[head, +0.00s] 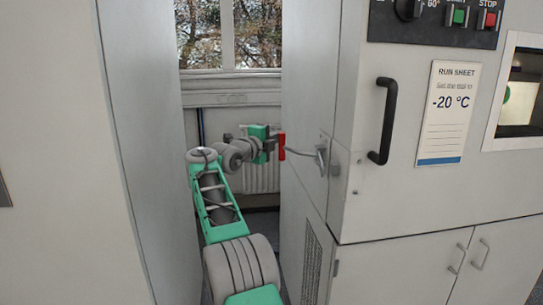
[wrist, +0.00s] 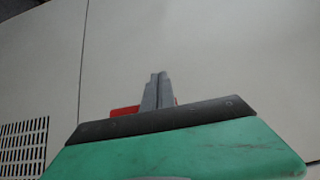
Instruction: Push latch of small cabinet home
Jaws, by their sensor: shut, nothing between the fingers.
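My gripper (head: 272,145) reaches through the gap between two tall pale cabinets, at the left side of the right-hand cabinet (head: 305,90). Its fingers are shut and empty; they also show in the wrist view (wrist: 158,78), pointing toward a pale panel. A red piece (head: 281,146) is at the fingertips in the head view. In the wrist view the red piece (wrist: 125,111) shows behind the fingers, partly hidden by them; I cannot tell whether they touch. A metal lever latch (head: 320,157) is on the cabinet's side near its front corner, right of the red piece.
The left cabinet (head: 150,120) stands close beside my arm, leaving a narrow gap. A black door handle (head: 386,120) and a run sheet (head: 447,112) are on the right cabinet's front. A vent grille (wrist: 22,147) is at lower left in the wrist view. A window is behind.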

